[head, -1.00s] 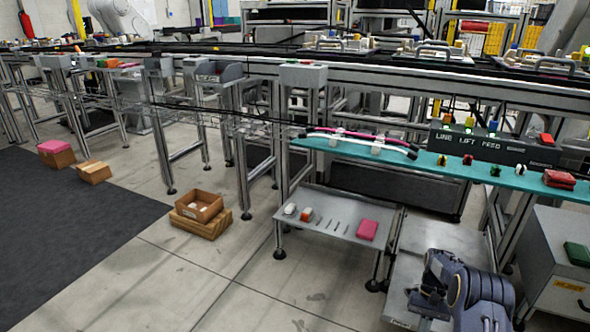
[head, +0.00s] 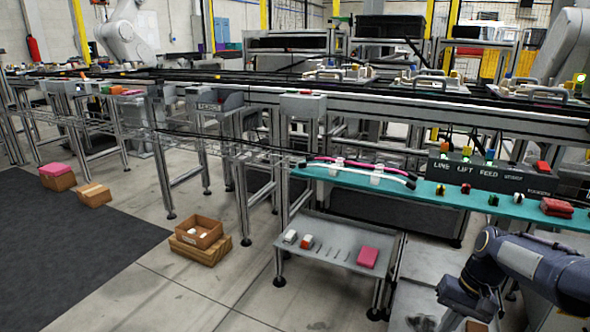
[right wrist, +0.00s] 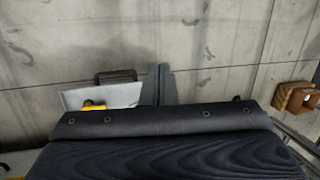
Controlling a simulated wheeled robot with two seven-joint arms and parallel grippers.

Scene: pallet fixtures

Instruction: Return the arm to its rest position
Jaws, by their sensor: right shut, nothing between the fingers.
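My right arm (head: 510,265) is in the lower right of the head view, bent beside the teal shelf. Its gripper end is at or below the bottom edge there and I cannot make out the fingers. In the right wrist view the two grey fingers of my right gripper (right wrist: 162,70) are close together with nothing between them, above bare concrete floor. My left gripper is not in view.
The teal shelf (head: 420,190) holds pink and white cables and small coloured parts.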

